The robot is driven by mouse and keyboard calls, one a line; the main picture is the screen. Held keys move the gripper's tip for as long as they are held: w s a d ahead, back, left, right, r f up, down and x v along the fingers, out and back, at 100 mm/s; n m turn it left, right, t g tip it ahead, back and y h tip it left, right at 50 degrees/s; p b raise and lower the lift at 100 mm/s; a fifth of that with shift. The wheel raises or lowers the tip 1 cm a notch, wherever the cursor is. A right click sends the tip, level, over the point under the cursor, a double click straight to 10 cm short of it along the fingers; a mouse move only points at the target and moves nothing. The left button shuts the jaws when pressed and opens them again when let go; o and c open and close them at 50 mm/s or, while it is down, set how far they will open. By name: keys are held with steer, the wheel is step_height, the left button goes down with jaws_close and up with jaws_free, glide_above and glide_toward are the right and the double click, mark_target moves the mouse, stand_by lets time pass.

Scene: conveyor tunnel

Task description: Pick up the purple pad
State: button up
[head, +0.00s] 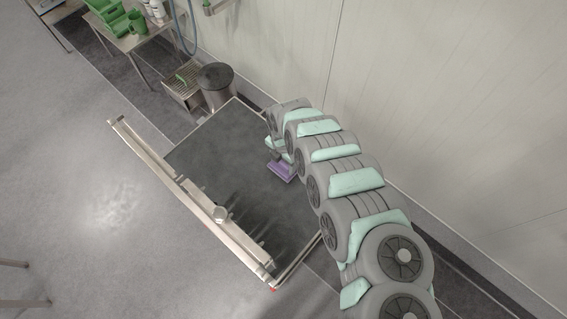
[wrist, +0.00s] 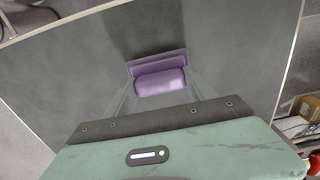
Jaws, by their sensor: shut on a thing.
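The purple pad (head: 281,172) is at my gripper's end over the dark grey surface in the head view. In the wrist view the purple pad (wrist: 158,76) shows as a wide flat base with a raised, rounded grip part. My gripper (wrist: 158,88) is shut on the raised part, with its clear fingers on both sides. In the head view my gripper (head: 280,158) is small and partly hidden by my arm. I cannot tell whether the pad touches the surface below.
The dark surface (head: 215,160) has a metal rail (head: 190,195) along its left side. A grey bin (head: 216,84) stands beyond its far end. A table with green containers (head: 105,15) is at the top left. A pale wall (head: 430,110) runs along the right.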

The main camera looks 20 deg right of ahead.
step_height(320, 180, up, 18)
steer(key=p, duration=0.3)
steer(key=w+a+r+m+p, duration=0.1)
steer(key=w+a+r+m, duration=0.4)
steer(key=a+r+m, duration=0.4)
steer(key=w+a+r+m+p, duration=0.1)
steer(key=w+a+r+m, duration=0.4)
steer(key=a+r+m, duration=0.4)
step_height(320, 180, up, 5)
steer(key=m, duration=0.5)
steer(key=shift+w+a, duration=0.3)
steer(key=shift+w, duration=0.1)
